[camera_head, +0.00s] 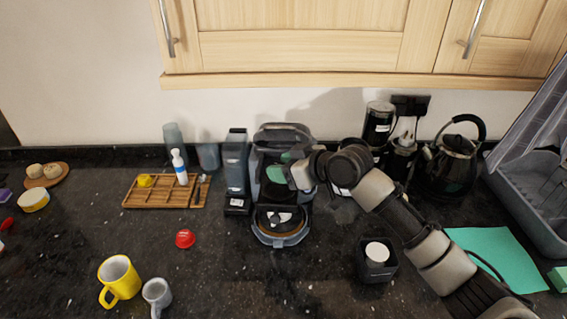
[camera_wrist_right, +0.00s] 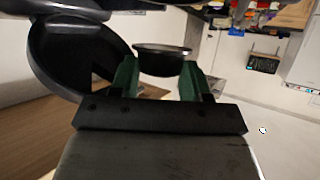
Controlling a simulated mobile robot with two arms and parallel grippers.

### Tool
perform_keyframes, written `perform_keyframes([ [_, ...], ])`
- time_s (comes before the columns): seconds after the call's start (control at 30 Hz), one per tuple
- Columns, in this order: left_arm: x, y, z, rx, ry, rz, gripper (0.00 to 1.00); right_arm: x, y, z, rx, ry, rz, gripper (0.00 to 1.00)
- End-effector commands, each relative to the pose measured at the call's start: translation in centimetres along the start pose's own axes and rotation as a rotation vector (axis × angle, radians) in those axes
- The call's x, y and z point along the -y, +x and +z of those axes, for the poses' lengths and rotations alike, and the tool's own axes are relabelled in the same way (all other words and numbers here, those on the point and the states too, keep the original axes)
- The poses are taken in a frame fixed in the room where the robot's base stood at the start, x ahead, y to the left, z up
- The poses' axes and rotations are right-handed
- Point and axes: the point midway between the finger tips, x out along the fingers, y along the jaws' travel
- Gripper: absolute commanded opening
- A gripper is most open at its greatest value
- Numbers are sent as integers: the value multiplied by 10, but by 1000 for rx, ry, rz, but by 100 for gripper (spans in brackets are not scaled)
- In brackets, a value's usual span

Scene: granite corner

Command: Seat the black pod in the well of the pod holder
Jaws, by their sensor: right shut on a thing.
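My right gripper (camera_head: 279,174) is in front of the coffee machine (camera_head: 284,132), above its lower front part. In the right wrist view its green fingers (camera_wrist_right: 160,78) are shut on the black pod (camera_wrist_right: 162,60), a dark cup with a pale rim. The pod is not clear in the head view. Low on the machine's front is a round part with a brownish rim (camera_head: 281,240) and dark and pale patches inside. It may be the pod holder; its well is not clear. A large dark round part (camera_wrist_right: 72,58) is left of the pod in the wrist view. My left gripper is out of view.
A grey and black unit (camera_head: 235,165) stands close left of the machine. A black box (camera_head: 364,270) holding a white item (camera_head: 377,252) is at front right. A red pod (camera_head: 185,239), yellow mug (camera_head: 121,280) and grey mug (camera_head: 157,294) stand at left. A kettle (camera_head: 455,165) is right.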

Motion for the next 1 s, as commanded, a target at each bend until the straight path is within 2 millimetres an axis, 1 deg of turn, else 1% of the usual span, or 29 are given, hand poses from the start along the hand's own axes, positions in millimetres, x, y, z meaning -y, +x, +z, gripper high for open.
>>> perform_keyframes([
  [0.03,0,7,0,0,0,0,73,0,4,8,1,0,0,21],
  [0.1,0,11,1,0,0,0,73,0,7,15,1,0,0,21],
  [0.3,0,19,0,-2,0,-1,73,0,12,27,1,1,0,21],
  [1.0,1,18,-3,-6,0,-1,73,0,13,27,0,0,0,21],
])
